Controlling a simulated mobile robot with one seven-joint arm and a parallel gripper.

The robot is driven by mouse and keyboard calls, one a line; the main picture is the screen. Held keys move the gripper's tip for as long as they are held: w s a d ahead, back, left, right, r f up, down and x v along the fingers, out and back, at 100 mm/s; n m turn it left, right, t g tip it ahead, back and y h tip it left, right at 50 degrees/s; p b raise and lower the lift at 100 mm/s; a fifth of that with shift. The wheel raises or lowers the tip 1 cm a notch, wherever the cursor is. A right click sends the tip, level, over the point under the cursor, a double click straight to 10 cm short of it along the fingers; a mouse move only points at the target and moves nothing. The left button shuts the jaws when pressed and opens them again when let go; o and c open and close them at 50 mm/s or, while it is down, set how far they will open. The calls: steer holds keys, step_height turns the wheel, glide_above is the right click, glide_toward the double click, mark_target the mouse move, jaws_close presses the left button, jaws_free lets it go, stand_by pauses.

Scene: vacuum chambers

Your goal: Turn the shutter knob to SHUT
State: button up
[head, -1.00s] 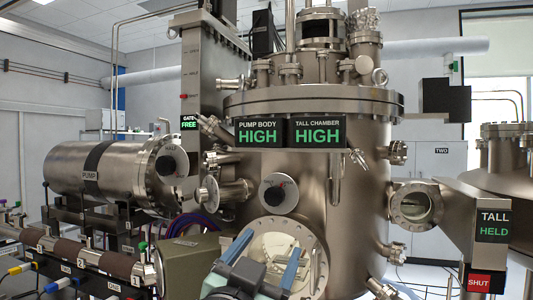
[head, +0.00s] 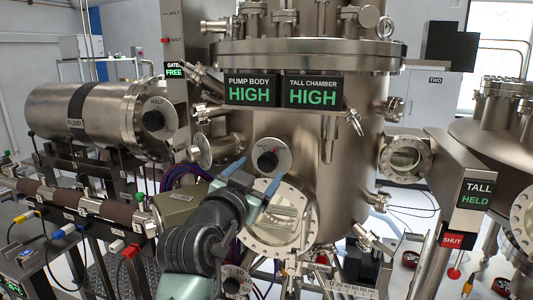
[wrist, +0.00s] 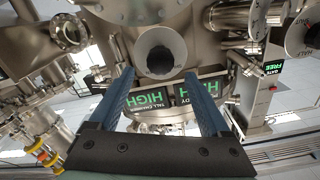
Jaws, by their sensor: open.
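A black knob on a round pale dial (head: 270,157) sits on the front of the tall steel chamber (head: 355,150), with a small red mark at its edge. Its lettering is too small to read, so I cannot tell its setting. In the wrist view this knob (wrist: 160,52) is ahead, just beyond and between the fingertips. My gripper (head: 250,179) is open with two blue fingers, just below and left of the dial in the head view. The gripper (wrist: 158,76) appears empty and apart from the knob.
A similar dial (head: 155,119) is on the pump end at left. The round port (head: 275,235) is below the knob. Displays reading HIGH (head: 312,91) hang above. A TALL HELD box (head: 478,193) with a red SHUT label (head: 452,240) stands at right.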

mark_target(266, 163)
steer(key=shift+p+x, duration=1)
steer(key=shift+x, duration=1.9)
jaws_close()
